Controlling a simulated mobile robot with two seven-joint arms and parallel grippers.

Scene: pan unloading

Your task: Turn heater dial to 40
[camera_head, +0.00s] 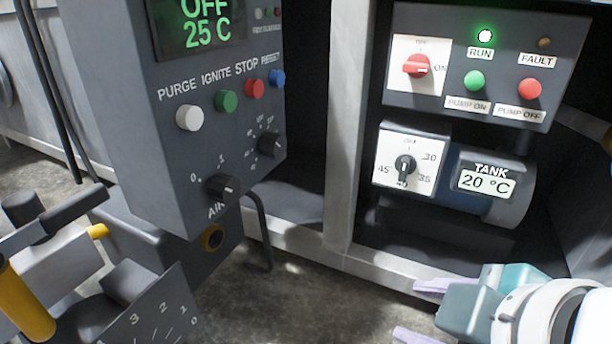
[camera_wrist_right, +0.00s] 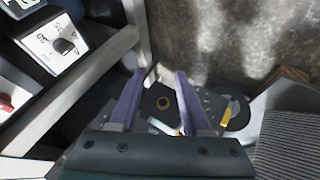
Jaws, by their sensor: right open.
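The heater dial (camera_head: 405,166) is a black knob on a white square plate, with OFF at the top and 30, 35, 40 and 45 around it. The knob stands roughly upright and its lower end partly covers the 40; I cannot tell for sure which end is the pointer. The dial also shows at the upper left of the right wrist view (camera_wrist_right: 65,46). The tank display (camera_head: 485,182) beside it reads 20 °C. My right gripper (camera_head: 422,311) is open and empty, below and apart from the dial. Its lilac fingers show in the right wrist view (camera_wrist_right: 161,76).
Above the dial is a pump panel (camera_head: 450,105) with a red switch, a lit green RUN lamp and push buttons. A pale upright post (camera_head: 345,120) separates it from the burner control box (camera_head: 215,145) at left. Open floor (camera_head: 310,300) lies below the frame rail.

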